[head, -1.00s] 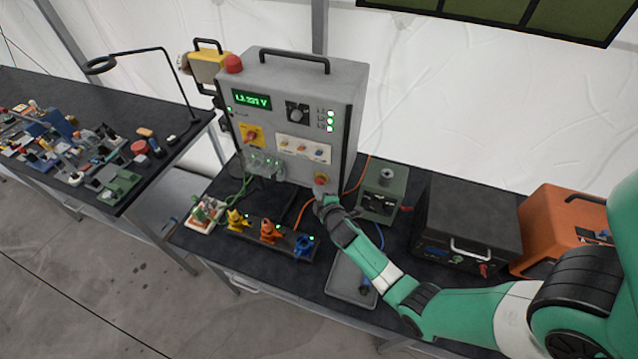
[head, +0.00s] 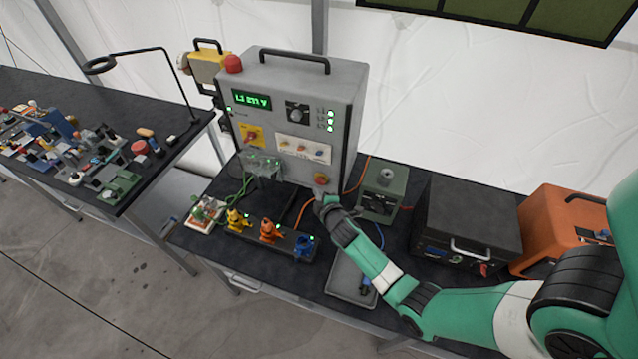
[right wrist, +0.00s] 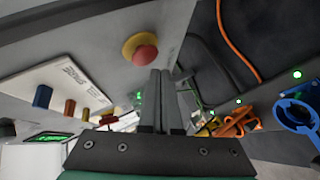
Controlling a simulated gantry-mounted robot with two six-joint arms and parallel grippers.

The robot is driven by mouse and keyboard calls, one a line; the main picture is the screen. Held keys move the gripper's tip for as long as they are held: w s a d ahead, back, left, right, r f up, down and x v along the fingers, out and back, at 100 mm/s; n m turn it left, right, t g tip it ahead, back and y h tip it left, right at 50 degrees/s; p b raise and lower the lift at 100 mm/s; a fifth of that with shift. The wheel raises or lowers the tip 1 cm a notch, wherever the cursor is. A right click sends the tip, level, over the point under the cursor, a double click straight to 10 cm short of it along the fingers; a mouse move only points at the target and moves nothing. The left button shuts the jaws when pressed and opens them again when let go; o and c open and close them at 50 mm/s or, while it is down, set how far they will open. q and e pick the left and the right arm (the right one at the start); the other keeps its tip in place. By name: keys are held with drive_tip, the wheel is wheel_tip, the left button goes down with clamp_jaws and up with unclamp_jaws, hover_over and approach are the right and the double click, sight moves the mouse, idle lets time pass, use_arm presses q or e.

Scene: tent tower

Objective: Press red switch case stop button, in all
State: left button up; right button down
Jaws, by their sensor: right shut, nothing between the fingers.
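The grey switch case (head: 265,110) stands upright on the black bench, its front facing me. Its red stop button (head: 320,178) sits on a yellow ring low on the right of the front panel. The button (right wrist: 143,50) also shows in the right wrist view, a little above and left of the fingertips. My right gripper (head: 319,198) is just below the button in the head view. In the right wrist view my right gripper (right wrist: 160,73) is shut and empty. I cannot tell whether it touches the button. My left gripper is not in view.
A row of yellow, orange and blue connectors (head: 270,231) stands before the case. A green box (head: 383,190), a black unit (head: 467,220) and an orange case (head: 562,228) stand to the right. A grey tray (head: 345,279) lies below my right arm. The left bench is cluttered.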

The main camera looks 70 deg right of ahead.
drive_tip(key=shift+d, duration=0.4)
drive_tip(key=shift+d, duration=0.65)
idle(0.6)
drive_tip(key=shift+a, duration=1)
drive_tip(key=a, duration=0.5)
drive_tip(key=shift+s, duration=0.15)
drive_tip(key=shift+r, duration=0.1)
idle(0.8)
